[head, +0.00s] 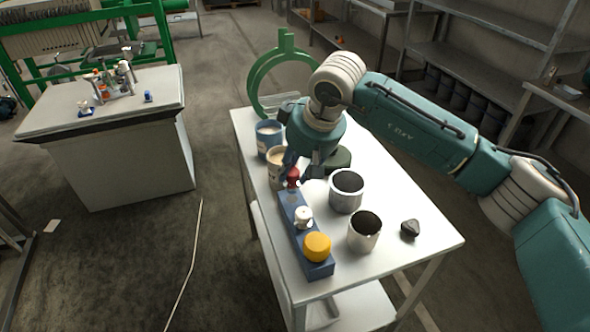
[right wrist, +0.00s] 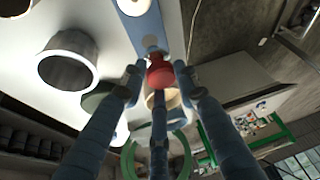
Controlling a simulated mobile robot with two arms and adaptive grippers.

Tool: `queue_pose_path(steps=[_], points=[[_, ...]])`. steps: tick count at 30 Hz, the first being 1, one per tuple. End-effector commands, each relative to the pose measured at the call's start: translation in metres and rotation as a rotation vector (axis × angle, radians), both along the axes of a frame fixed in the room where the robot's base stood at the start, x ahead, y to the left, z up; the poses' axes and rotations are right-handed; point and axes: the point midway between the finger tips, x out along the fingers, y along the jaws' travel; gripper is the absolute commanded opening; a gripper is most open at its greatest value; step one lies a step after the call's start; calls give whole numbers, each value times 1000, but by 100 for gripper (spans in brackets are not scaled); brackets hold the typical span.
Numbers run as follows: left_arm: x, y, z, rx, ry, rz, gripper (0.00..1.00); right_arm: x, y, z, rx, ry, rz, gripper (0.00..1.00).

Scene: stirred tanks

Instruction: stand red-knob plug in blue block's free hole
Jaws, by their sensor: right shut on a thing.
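The blue block (head: 315,265) lies along the left part of the white table. It bears a yellow knob (head: 317,246) at the near end and a white knob (head: 303,216) at the middle. My right gripper (head: 297,170) is shut on the red-knob plug (head: 293,175) over the block's far end. In the right wrist view the red knob (right wrist: 160,74) sits between the fingers, beside the block (right wrist: 146,22). A pale round spot (right wrist: 150,41) shows on the block close to the knob. The plug's lower end is hidden, so I cannot tell whether it is in a hole. My left gripper is out of view.
A blue mug (head: 268,136), a tan mug (head: 277,157), two metal cups (head: 346,190) (head: 364,231) and a dark lump (head: 410,229) stand on the table (head: 400,255). A green ring frame (head: 258,85) rises at the far end. Shelves (head: 500,35) are behind.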

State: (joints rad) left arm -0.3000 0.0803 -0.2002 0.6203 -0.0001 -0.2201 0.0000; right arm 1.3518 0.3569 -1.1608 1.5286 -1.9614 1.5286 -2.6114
Motion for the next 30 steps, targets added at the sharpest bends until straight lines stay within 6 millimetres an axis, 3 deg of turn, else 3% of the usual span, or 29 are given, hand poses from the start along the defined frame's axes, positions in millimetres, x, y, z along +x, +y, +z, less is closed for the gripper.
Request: queue_pose_path(steps=[30], points=[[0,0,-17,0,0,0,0,0,0,-19,0,-1,0,3]])
